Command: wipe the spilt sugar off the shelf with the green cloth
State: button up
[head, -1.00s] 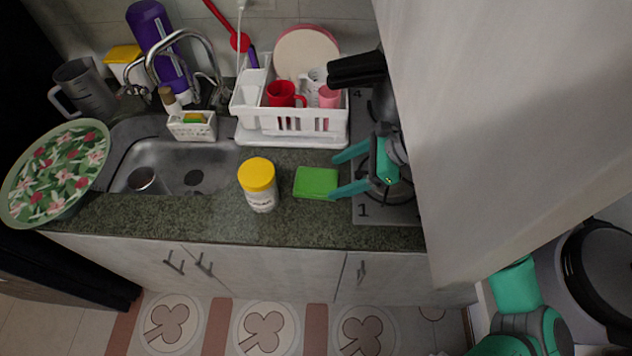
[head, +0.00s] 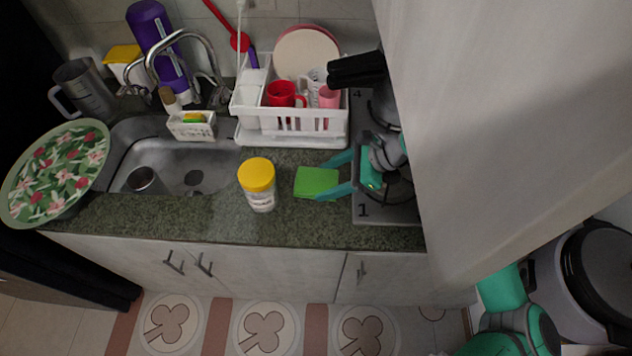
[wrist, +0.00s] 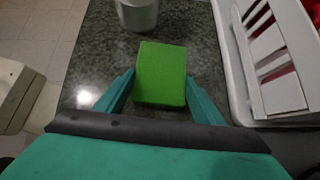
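The green cloth (head: 314,182) is a folded, block-like green pad lying on the dark speckled counter, right of the yellow-lidded jar. It also shows in the wrist view (wrist: 161,74), ahead of and between my fingers. My gripper (head: 333,176) is open, with its two teal fingers spread around the right end of the cloth. I cannot make out spilt sugar or a separate shelf in these views.
A yellow-lidded white jar (head: 258,186) stands just left of the cloth. A white dish rack (head: 290,125) with cups and plates is behind it. The sink (head: 215,160) is to the left, the stove (head: 385,212) to the right. A pale cabinet (head: 500,90) hangs at the upper right.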

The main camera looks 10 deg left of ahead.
aim_at(329, 181)
jog(key=shift+r, duration=0.1)
jog(key=shift+r, duration=2.9)
